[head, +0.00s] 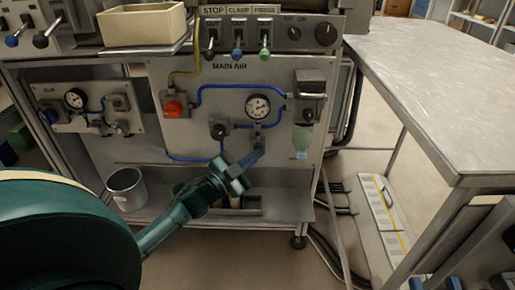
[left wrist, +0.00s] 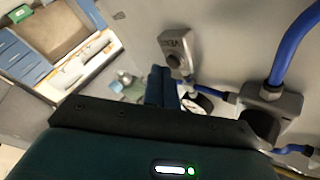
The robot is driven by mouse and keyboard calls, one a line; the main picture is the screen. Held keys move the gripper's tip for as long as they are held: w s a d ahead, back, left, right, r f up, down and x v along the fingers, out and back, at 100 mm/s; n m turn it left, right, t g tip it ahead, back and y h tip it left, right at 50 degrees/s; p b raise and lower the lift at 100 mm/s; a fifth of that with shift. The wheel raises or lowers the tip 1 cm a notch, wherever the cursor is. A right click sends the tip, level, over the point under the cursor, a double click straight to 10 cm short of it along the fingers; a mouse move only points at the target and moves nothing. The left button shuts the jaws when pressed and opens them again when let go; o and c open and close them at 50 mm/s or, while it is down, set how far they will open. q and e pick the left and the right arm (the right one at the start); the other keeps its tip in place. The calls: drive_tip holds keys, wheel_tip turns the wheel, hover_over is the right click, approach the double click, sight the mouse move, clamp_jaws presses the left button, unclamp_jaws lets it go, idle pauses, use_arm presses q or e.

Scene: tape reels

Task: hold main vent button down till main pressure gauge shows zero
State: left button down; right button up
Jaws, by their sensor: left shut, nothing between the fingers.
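The main pressure gauge (head: 258,107) is a white round dial on the grey MAIN AIR panel; its needle is too small to read surely. My left gripper (head: 258,154) is shut and empty, with its blue fingertips close in front of the panel below the gauge. In the left wrist view, the grey box labelled VENT (left wrist: 176,42) carries a round dark button (left wrist: 173,61). The shut fingers (left wrist: 160,85) appear just below and left of that button; I cannot tell whether they touch it. In the head view the gripper largely hides the button. My right gripper is not in view.
Blue air lines join a red valve knob (head: 173,107), a black knob (head: 219,131) and a filter bowl (head: 302,136) around the gauge. A grey bucket (head: 126,188) stands lower left. A metal table (head: 440,90) is at the right. Cables lie on the floor.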

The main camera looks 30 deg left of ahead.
use_arm(q)
drive_tip(key=shift+w+a, duration=0.25)
drive_tip(key=shift+w, duration=0.05)
idle(3.7)
drive_tip(key=shift+s+d, duration=0.1)
idle(1.1)
drive_tip(key=shift+s+d+p, duration=0.35)
drive_tip(key=shift+s+p, duration=0.15)
drive_tip(key=shift+s, duration=0.1)
drive_tip(key=s+d, duration=0.1)
drive_tip(key=s+p, duration=0.1)
drive_tip(key=s+d+p, duration=0.1)
drive_tip(key=s, duration=0.1)
drive_tip(key=shift+s+d, duration=0.1)
drive_tip(key=shift+d, duration=0.25)
drive_tip(key=shift+p, duration=0.35)
